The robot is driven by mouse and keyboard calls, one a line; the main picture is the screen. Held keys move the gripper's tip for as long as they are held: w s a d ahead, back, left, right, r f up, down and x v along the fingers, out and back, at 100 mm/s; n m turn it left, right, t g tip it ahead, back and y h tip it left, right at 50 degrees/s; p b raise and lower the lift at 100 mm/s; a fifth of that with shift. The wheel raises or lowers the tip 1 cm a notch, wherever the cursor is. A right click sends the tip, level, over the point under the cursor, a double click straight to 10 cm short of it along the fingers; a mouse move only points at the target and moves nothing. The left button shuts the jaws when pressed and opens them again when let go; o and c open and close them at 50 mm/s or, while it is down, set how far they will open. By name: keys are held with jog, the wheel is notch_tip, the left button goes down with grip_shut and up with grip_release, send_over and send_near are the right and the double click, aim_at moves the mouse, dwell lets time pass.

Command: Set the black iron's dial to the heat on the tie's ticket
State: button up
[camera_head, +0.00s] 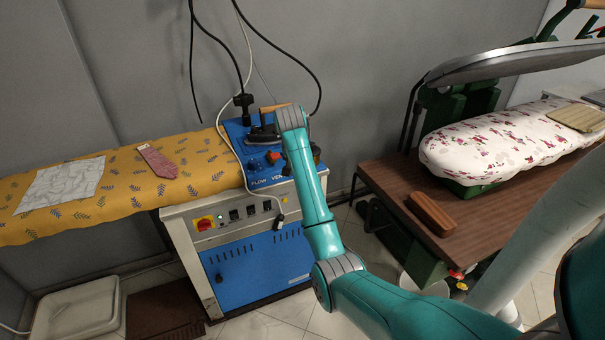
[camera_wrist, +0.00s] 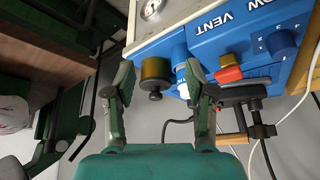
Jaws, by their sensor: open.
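The black iron (camera_head: 262,134) with a wooden handle rests on top of the blue station. It also shows in the wrist view (camera_wrist: 243,92), right of my fingers. I cannot make out a dial on the iron itself. A blue knob (camera_wrist: 281,44) with pale marks around it is on the blue panel. The red patterned tie (camera_head: 158,162) lies on the yellow board, with a small pale ticket (camera_head: 143,147) at its upper end, its writing too small to read. My gripper (camera_wrist: 160,84) is open and empty; a brass cylinder (camera_wrist: 155,68) appears beyond and between its fingers.
A red knob (camera_wrist: 228,75) and the lettered blue panel (camera_wrist: 222,38) are close to my right finger in the wrist view. Cables hang by the iron. A floral pressing board (camera_head: 500,143) and wooden brush (camera_head: 432,213) are at right.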

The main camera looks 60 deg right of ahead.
jog(key=shift+s+a+f, duration=0.1)
jog(key=shift+a+f, duration=0.3)
jog(key=shift+f, duration=0.25)
jog(key=shift+s+a+f, duration=0.1)
jog(key=shift+a+f, duration=0.3)
jog(key=shift+f, duration=0.25)
